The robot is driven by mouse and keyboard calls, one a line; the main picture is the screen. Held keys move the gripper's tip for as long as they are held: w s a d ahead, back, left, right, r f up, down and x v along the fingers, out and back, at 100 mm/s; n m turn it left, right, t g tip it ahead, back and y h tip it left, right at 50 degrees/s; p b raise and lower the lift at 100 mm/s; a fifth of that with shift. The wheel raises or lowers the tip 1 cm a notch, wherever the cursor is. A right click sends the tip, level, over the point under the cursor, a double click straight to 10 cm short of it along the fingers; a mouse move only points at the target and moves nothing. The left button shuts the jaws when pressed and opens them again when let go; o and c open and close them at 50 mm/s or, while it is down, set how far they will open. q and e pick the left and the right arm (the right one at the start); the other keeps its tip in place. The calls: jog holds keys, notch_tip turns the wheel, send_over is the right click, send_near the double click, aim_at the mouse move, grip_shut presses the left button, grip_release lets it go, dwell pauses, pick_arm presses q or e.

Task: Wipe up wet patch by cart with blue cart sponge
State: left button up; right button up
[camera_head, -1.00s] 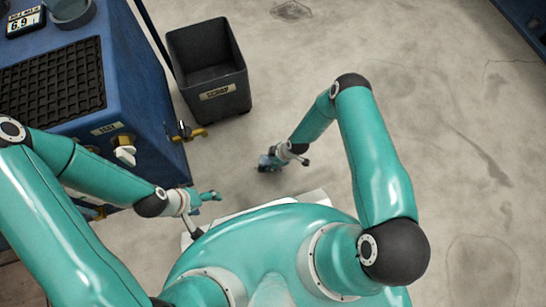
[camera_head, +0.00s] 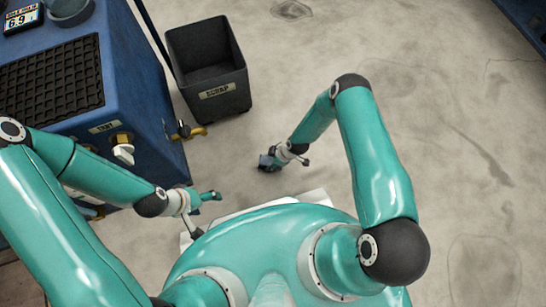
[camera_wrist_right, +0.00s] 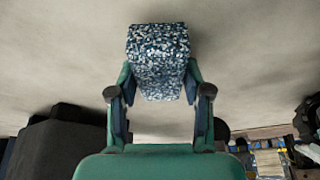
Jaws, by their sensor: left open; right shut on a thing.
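My right gripper (camera_head: 276,158) is shut on a blue speckled sponge (camera_wrist_right: 158,60), low over the floor right of the blue unit. In the right wrist view the sponge stands out between the two fingers (camera_wrist_right: 160,100). It shows small and dark in the head view (camera_head: 267,162). Whether it touches the floor, I cannot tell. My left gripper (camera_head: 207,199) is open and empty, beside the blue unit's lower right side. No wet patch stands out clearly from the other marks on the floor.
A blue unit (camera_head: 150,105) with a black grid top and brass taps stands at left. A black scrap bin (camera_head: 232,100) stands beside it. The grey floor (camera_head: 330,50) to the right is open, with dark stains (camera_head: 485,158).

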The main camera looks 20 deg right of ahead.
jog(key=shift+f+b, duration=0.45)
jog(key=shift+f, duration=0.1)
jog(key=shift+a, duration=0.1)
jog(key=shift+a+r, duration=0.1)
jog(key=shift+a, duration=0.5)
jog(key=shift+a+p, duration=0.3)
jog(key=shift+a, duration=0.8)
jog(key=shift+s+a+b, duration=0.15)
jog(key=shift+a+b, duration=0.15)
jog(key=shift+a, duration=1.55)
jog(key=shift+d+f+b, duration=0.2)
jog(key=shift+d+b, duration=0.3)
jog(key=shift+d, duration=2)
jog(key=shift+d+r, duration=0.15)
jog(key=shift+d, duration=1)
